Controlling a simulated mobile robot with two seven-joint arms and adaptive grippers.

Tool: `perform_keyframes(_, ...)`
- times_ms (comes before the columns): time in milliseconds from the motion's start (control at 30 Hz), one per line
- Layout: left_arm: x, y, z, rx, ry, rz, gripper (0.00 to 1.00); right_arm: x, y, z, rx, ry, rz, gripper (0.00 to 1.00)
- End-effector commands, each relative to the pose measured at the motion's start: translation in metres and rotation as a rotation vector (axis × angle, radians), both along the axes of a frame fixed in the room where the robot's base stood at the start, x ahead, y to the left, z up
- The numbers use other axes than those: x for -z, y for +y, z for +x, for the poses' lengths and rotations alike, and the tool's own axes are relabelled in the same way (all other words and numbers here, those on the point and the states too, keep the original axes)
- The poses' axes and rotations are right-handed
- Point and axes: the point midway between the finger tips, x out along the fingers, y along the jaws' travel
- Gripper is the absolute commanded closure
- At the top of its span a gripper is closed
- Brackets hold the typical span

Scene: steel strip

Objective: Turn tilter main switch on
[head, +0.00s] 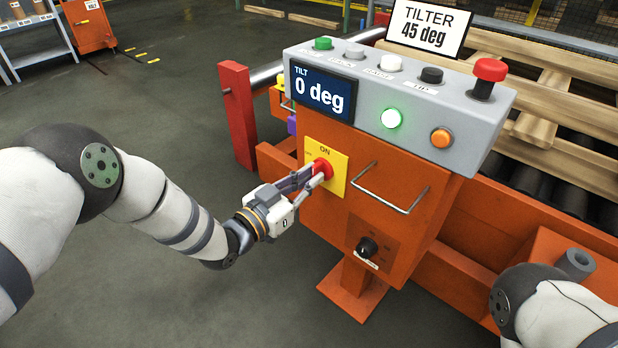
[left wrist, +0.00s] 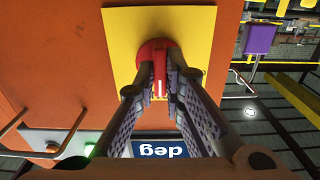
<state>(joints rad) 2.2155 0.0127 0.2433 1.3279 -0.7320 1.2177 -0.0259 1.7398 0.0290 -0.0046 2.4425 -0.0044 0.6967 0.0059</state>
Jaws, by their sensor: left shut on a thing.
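The tilter main switch is a red rotary handle (head: 323,168) on a yellow plate (head: 339,181) marked ON at its top, on the front of the orange console. My left gripper (head: 318,175) is shut on the red handle, its fingers on either side. In the left wrist view the handle (left wrist: 160,88) with a white line sits between the fingertips (left wrist: 160,80). The handle looks roughly in line with the plate's vertical there. The fingers hide part of it. My right arm shows at the lower right; its gripper is out of view.
The grey panel on top has a lit green lamp (head: 391,118), a display (head: 322,93) reading 0 deg, several buttons and a red mushroom button (head: 488,75). A sign (head: 427,27) reads TILTER 45 deg. A metal handle (head: 392,190) and a black knob (head: 367,247) are near my left gripper.

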Motion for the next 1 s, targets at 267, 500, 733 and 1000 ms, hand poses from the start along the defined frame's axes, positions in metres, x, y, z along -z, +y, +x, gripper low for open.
perform_keyframes(267, 0.001, 0.0, 0.0, 0.0, -0.002, 0.004, 1.0, 0.0, 0.0, 0.0, 0.0, 0.0, 0.0, 0.6)
perform_keyframes(500, 0.001, 0.0, 0.0, 0.0, -0.001, 0.003, 0.7, 0.0, 0.0, 0.0, 0.0, 0.0, 0.0, 0.6)
perform_keyframes(733, 0.001, 0.001, -0.001, 0.0, 0.0, 0.003, 0.7, 0.0, 0.0, 0.0, -0.001, 0.0, 0.001, 0.6)
perform_keyframes(1000, 0.001, 0.04, -0.047, -0.002, 0.004, 0.003, 0.7, 0.0, 0.0, 0.0, -0.001, 0.0, 0.001, 0.6)
